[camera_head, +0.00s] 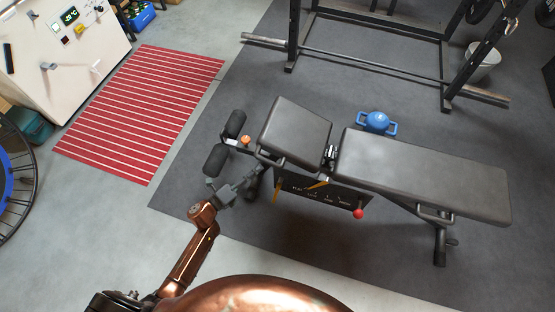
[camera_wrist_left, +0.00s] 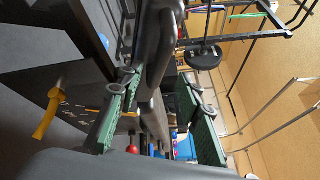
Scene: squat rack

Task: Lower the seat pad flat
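The black seat pad (camera_head: 297,132) of the bench is tilted, its far-left end raised above the end by the hinge. The long black back pad (camera_head: 425,172) extends to the right of it. My left gripper (camera_head: 252,179) is at the near-left side of the seat pad, beside the foam rollers. In the left wrist view its two green-lined fingers (camera_wrist_left: 158,108) are apart, with dark bench parts seen between them; I cannot tell whether they touch. A yellow lever (camera_wrist_left: 47,114) and a red knob (camera_wrist_left: 132,149) show there too. My right gripper is out of view.
Foam rollers (camera_head: 216,159) and an orange knob (camera_head: 246,140) are left of the seat. The red knob (camera_head: 358,213) is under the bench. A barbell (camera_head: 380,66) lies by the rack. The striped red mat (camera_head: 140,112) is clear.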

